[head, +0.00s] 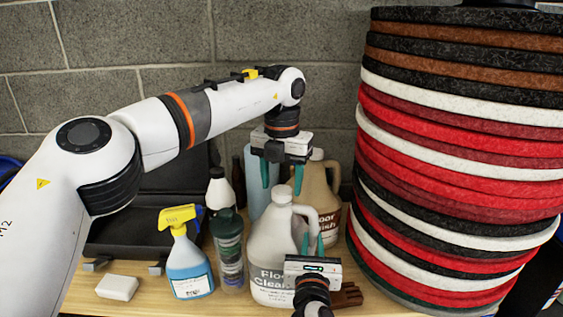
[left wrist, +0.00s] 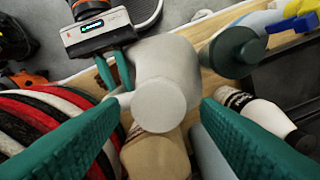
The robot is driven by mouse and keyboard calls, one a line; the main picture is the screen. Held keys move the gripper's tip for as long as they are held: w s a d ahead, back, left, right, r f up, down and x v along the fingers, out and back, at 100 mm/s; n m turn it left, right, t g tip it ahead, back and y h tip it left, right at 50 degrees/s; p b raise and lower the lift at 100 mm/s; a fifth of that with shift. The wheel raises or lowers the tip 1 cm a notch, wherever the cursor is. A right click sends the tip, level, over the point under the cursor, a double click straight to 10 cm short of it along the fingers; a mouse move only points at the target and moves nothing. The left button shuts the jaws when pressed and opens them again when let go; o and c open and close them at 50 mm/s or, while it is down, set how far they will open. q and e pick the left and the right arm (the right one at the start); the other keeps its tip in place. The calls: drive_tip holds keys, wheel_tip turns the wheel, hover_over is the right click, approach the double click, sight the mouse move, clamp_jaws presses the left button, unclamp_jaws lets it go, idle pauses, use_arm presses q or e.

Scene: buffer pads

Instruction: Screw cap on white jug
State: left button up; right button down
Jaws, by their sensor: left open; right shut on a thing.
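The white jug (head: 268,246), labelled floor cleaner, stands upright on the wooden shelf. Its round pale cap (head: 283,194) sits on the neck; I cannot tell how tightly. In the left wrist view, the cap (left wrist: 160,105) lies between my left fingertips, in front of the jug body (left wrist: 168,62). My left gripper (head: 282,184) is open and points down over the cap, with one finger on each side and gaps visible. My right gripper (head: 312,243) is shut on the jug's handle at its right side. It also shows in the left wrist view (left wrist: 115,70).
A tan jug (head: 318,195) stands just behind the white jug. A green bottle (head: 228,245) and a blue spray bottle (head: 187,262) stand to its left. A tall stack of round pads (head: 450,150) blocks the right side. A white block (head: 117,287) lies at front left.

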use_arm(q)
drive_tip(key=shift+f, duration=0.7)
use_arm(e)
drive_tip(key=shift+r, duration=0.1)
use_arm(q)
drive_tip(key=c, duration=1)
drive_tip(key=m, duration=0.5)
drive_tip(key=o, duration=1.1)
drive_tip(key=shift+o, duration=0.2)
drive_tip(key=shift+r, duration=0.1)
wheel_tip(320, 180, up, 12)
